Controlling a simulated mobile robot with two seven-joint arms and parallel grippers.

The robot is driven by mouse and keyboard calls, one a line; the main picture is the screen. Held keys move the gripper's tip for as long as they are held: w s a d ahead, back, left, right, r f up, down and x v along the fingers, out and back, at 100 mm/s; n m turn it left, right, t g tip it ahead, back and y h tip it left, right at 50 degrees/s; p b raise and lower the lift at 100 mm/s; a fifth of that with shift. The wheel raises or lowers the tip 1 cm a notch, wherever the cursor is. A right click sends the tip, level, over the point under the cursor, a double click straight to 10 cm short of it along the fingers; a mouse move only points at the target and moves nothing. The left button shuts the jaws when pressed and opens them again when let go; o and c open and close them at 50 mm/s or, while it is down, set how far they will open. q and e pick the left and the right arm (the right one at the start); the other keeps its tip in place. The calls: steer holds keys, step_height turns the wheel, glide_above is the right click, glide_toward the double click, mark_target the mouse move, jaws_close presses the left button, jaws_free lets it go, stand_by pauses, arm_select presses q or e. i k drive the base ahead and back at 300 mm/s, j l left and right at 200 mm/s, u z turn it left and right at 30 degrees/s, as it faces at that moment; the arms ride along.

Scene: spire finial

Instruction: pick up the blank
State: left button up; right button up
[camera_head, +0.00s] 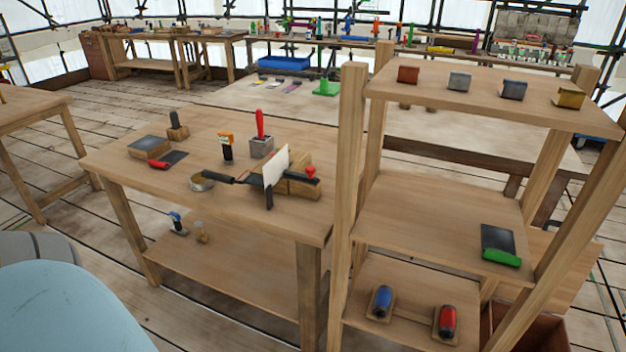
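I cannot tell for sure which thing is the blank. A white plate-like piece (276,167) stands upright on the wooden workbench, next to wooden blocks (303,187) and a black tool or holder with a red knob (310,171). On the shelf rack's top board sit small blocks: a reddish-brown one (408,75), a grey one (459,81), a dark blue-grey one (513,89) and a gold one (570,96). Neither of my grippers shows in this view.
The workbench (130,182) also holds a red-handled tool in a grey block (261,140) and an orange-topped tool (226,145). The rack (430,215) holds a green-edged dark plate (499,246) and blue (382,300) and red (446,321) cylinders. Plank floor lies left.

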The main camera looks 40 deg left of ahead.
mark_target(170, 159)
steer(key=u, duration=0.45)
steer(key=k+u, duration=0.1)
steer(key=u, duration=1.2)
steer(key=k+j+u, duration=0.1)
steer(key=u, duration=0.3)
